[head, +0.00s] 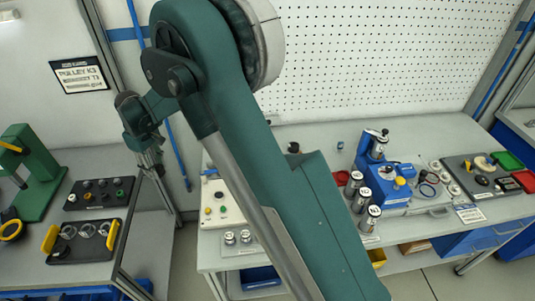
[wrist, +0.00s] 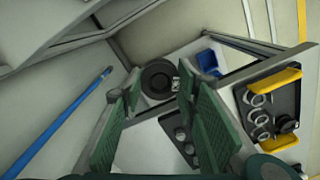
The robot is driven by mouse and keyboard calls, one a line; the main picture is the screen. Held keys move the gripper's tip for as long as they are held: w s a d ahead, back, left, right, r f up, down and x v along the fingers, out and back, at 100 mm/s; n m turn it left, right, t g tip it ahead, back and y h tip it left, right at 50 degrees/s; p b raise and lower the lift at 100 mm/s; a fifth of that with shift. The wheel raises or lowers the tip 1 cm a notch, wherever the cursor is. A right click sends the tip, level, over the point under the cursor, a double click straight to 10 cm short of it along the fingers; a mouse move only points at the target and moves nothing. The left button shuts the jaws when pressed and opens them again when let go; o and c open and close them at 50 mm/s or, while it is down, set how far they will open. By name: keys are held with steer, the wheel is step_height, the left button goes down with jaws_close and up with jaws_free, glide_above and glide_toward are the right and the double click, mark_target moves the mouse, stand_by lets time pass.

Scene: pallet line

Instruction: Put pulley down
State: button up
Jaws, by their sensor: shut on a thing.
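In the wrist view, a dark round disc with a lighter centre, which looks like the pulley (wrist: 158,76), sits between the tips of my gripper (wrist: 160,90). The green fingers reach in from both sides and are shut on it. In the head view, my gripper (head: 150,158) hangs in the air near the right edge of the left bench, in front of the wall. The pulley cannot be made out there. A black tray with yellow handles (head: 85,241) holds several metal rings on the left bench; it also shows in the wrist view (wrist: 270,112).
A black plate with knobs (head: 100,193) lies behind the yellow-handled tray. A green press (head: 38,172) and a yellow ring (head: 12,230) are at far left. The right bench (head: 310,135) carries a blue fixture (head: 383,180) and several cylinders. A gap separates the benches.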

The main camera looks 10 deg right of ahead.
steer(key=w+d+m, duration=0.2)
steer(key=w+d, duration=0.2)
steer(key=d, duration=0.8)
steer(key=w+d+m, duration=0.2)
steer(key=w+d, duration=0.2)
steer(key=d, duration=0.8)
steer(key=w+d+m, duration=0.2)
steer(key=w+d, duration=0.2)
steer(key=d, duration=0.8)
steer(key=s+d+m, duration=0.2)
steer(key=d+m, duration=0.1)
steer(key=d, duration=1.4)
steer(key=s+d+r+m, duration=0.1)
steer(key=s+d+m, duration=0.1)
steer(key=d, duration=1.6)
steer(key=shift+s+d+m, duration=0.2)
steer(key=shift+s+m, duration=0.05)
steer(key=shift+m, duration=0.35)
steer(key=shift+f, duration=3.05)
steer(key=shift+f, duration=0.1)
steer(key=shift+f, duration=1.8)
